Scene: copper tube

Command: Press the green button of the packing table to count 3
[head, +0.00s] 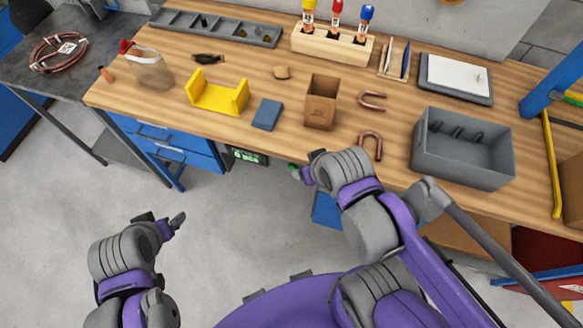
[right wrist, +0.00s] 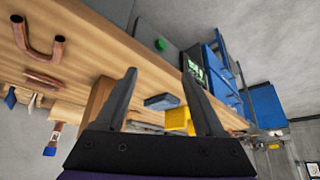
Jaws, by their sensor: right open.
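The green button (right wrist: 161,45) sits on a grey panel at the table's front edge in the right wrist view, beyond my open right gripper (right wrist: 158,76). It looks apart from the fingers, which hold nothing. In the head view the green button (head: 291,166) barely shows beside my right gripper (head: 305,171), which partly hides it. A counter display with green digits (right wrist: 194,72) is beside the button; it also shows under the table edge in the head view (head: 248,156). I cannot read its count. My left gripper (head: 174,224) is over the floor, away from the table; its jaw opening is unclear.
The wooden packing table (head: 240,112) holds a yellow holder (head: 218,97), a cardboard box (head: 321,103), copper U-tubes (head: 371,144) and a grey bin (head: 463,150). Blue drawers (head: 168,147) are below on the left. Floor before the table is clear.

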